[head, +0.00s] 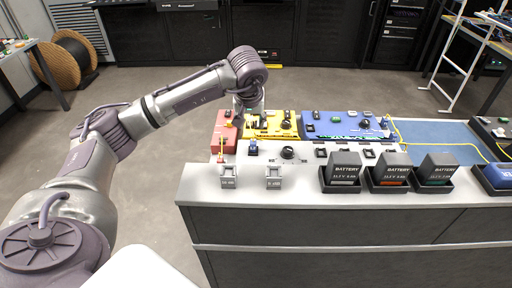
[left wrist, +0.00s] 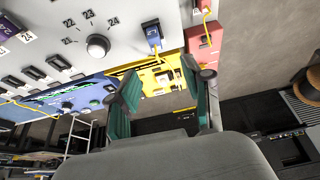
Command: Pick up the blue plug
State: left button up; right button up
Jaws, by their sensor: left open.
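The blue plug (head: 253,148) is on the grey panel on the bench top, just in front of the red and yellow panels. In the left wrist view the blue plug (left wrist: 153,34) is at the top, with a yellow cable at its lower end. My left gripper (head: 249,116) is over the yellow panel, behind the plug. Its green-padded fingers (left wrist: 162,92) are apart with nothing between them, and the plug lies beyond the fingertips. My right gripper is in neither view.
A red panel (head: 223,136), a yellow panel (head: 274,117) and a blue panel (head: 345,119) stand close by. A black knob (head: 288,153) is right of the plug. Several batteries in black holders line the front edge.

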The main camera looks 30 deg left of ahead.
pick_arm(q)
jog(key=p, duration=0.1)
send_over(253, 141)
jog(key=s, duration=0.2)
notch_tip(253, 141, down, 5)
jog(key=shift+d+f, duration=0.15)
jog(key=shift+w+f, duration=0.15)
jog(key=shift+f, duration=0.1)
jog(key=shift+w+f, duration=0.1)
jog(key=shift+f, duration=0.15)
jog(key=p+x, duration=0.1)
jog(key=x, duration=0.1)
jog(key=d+p+x, duration=0.1)
jog(key=x, duration=0.1)
jog(key=shift+a+f, duration=0.15)
jog(key=shift+f, duration=0.05)
jog(key=shift+w+f, duration=0.1)
jog(key=shift+f, duration=0.25)
jog(key=shift+r, duration=0.1)
grip_shut()
